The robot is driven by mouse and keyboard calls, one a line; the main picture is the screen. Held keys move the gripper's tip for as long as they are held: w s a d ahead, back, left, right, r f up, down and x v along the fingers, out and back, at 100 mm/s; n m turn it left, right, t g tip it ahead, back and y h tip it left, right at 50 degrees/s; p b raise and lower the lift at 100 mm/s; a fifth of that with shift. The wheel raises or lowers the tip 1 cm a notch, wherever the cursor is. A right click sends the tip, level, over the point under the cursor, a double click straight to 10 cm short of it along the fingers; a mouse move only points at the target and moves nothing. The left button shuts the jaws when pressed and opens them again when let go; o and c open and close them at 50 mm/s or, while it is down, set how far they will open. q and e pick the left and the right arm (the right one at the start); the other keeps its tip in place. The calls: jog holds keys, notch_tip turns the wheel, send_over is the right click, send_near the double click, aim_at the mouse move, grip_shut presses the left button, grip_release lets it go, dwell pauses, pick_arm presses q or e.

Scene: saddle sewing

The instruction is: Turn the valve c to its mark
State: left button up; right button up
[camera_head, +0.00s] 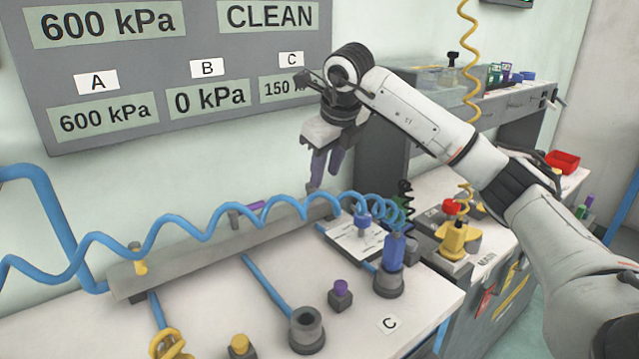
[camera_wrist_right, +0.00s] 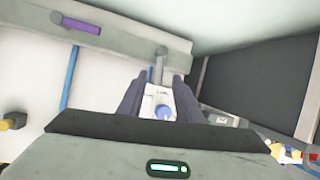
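My right gripper (camera_head: 324,178) points down over the right end of the grey manifold bar (camera_head: 190,254). Its two dark fingers are apart, with nothing held. In the right wrist view the gripper (camera_wrist_right: 157,82) has a grey valve post (camera_wrist_right: 161,51) just ahead of and between its fingertips; this appears to be valve c. Its handle and mark cannot be made out, and in the head view the fingers hide that spot. The C readout (camera_head: 281,91) starts with 150, partly covered by my arm. My left gripper is out of view.
The bar also carries a yellow-handled valve (camera_head: 137,262) and a purple-handled valve (camera_head: 252,207). A coiled blue hose (camera_head: 205,233) runs in front of the bar to a blue connector (camera_head: 391,254). A white plate with a blue knob (camera_head: 362,223) stands right of the bar.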

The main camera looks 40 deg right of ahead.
aim_at(320, 190)
jog(key=x, duration=0.5)
jog(key=shift+w, duration=0.1)
grip_shut()
